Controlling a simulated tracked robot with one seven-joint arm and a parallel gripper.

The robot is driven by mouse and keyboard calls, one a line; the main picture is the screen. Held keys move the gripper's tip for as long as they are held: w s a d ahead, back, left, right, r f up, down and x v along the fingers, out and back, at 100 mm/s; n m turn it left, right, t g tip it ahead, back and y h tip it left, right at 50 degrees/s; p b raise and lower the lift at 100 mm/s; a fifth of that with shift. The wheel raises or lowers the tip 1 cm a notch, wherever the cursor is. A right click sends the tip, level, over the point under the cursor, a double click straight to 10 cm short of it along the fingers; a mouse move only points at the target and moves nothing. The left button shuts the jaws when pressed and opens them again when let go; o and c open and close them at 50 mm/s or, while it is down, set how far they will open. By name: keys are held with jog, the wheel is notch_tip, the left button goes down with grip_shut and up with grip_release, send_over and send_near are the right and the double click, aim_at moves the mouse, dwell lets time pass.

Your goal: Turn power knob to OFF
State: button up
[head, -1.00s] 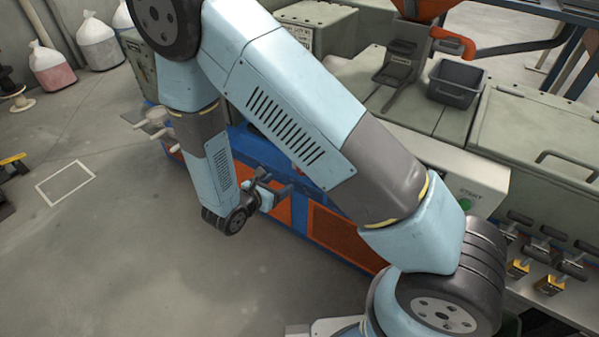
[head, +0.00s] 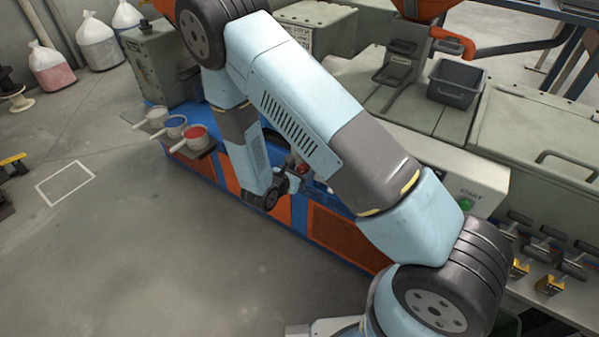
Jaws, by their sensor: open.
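No power knob can be clearly made out. A small red part (head: 303,169) shows on the machine front, beside my gripper and below my arm; I cannot tell if it is the knob. My gripper (head: 296,171) is small in view and partly hidden by my own arm. It is open, close to the blue and orange machine front (head: 338,234). I cannot tell whether it touches anything.
Three cups with white, blue (head: 175,123) and red (head: 196,135) contents stand on small ledges at the machine's left. A control box with a green START button (head: 466,203) is at right. A grey bin (head: 455,82) sits on top.

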jog(key=c, duration=1)
jog(key=shift+c, duration=0.2)
jog(key=n+g+h, duration=0.1)
jog(key=n+h, duration=0.1)
jog(key=n, duration=0.1)
jog(key=shift+w+a, duration=0.1)
jog(key=shift+w, duration=0.05)
jog(key=n+h, duration=0.2)
jog(key=n, duration=0.1)
jog(key=shift+a+f+g, duration=0.1)
jog(key=shift+a+g, duration=0.05)
jog(key=shift+g, duration=0.25)
jog(key=n+h, duration=0.1)
jog(key=n, duration=0.3)
jog(key=shift+w+f+h, duration=0.1)
jog(key=shift+h, duration=0.3)
jog(key=shift+f+n+h, duration=0.15)
jog(key=shift+n+h, duration=0.65)
jog(key=shift+n, duration=1)
